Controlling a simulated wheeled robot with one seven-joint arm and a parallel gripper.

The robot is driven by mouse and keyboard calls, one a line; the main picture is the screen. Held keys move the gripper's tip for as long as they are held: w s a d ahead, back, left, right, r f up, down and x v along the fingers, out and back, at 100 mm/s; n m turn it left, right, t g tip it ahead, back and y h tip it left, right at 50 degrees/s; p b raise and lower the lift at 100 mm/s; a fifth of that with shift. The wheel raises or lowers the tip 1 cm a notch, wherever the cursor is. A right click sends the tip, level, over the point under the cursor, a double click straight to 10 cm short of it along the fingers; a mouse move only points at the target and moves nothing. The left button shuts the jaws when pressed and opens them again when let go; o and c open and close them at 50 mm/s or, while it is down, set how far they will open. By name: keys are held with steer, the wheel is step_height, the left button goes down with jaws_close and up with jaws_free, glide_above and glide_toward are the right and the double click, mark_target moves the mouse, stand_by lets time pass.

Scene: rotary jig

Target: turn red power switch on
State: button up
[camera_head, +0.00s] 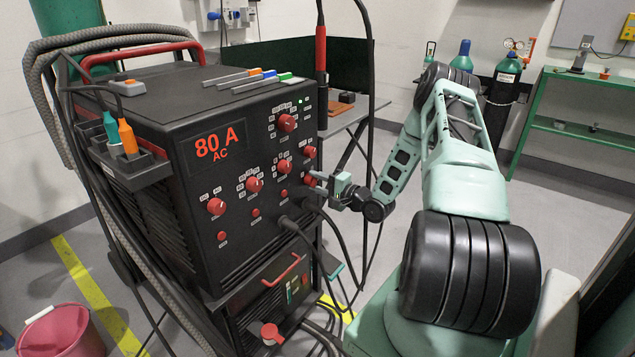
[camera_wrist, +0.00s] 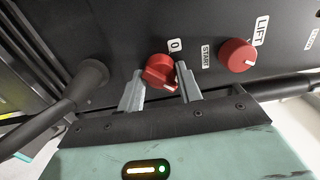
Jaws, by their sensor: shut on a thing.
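A red rotary switch (camera_wrist: 160,72) sits on the black panel between the two grey fingers of my gripper (camera_wrist: 160,88) in the wrist view. Labels "0" and "START" are beside it, and its white mark points down toward my gripper. In the head view my gripper (camera_head: 322,183) is at the right edge of the machine's front panel, shut on this switch, which is mostly hidden there. The black machine (camera_head: 225,190) shows a lit red "80 A AC" display (camera_head: 214,147) and small green lights.
Another red knob (camera_wrist: 237,55), labelled "LIFT", is close to the right finger. Several red knobs cover the panel. Thick black cables (camera_head: 340,232) hang below my gripper. A larger red knob (camera_head: 270,333) is on the lower unit. A pink bucket (camera_head: 60,330) stands at the left.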

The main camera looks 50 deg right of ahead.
steer(key=o, duration=1)
steer(key=s, duration=0.5)
steer(key=s+d, duration=0.1)
steer(key=s, duration=1.1)
steer(key=shift+s+d, duration=0.2)
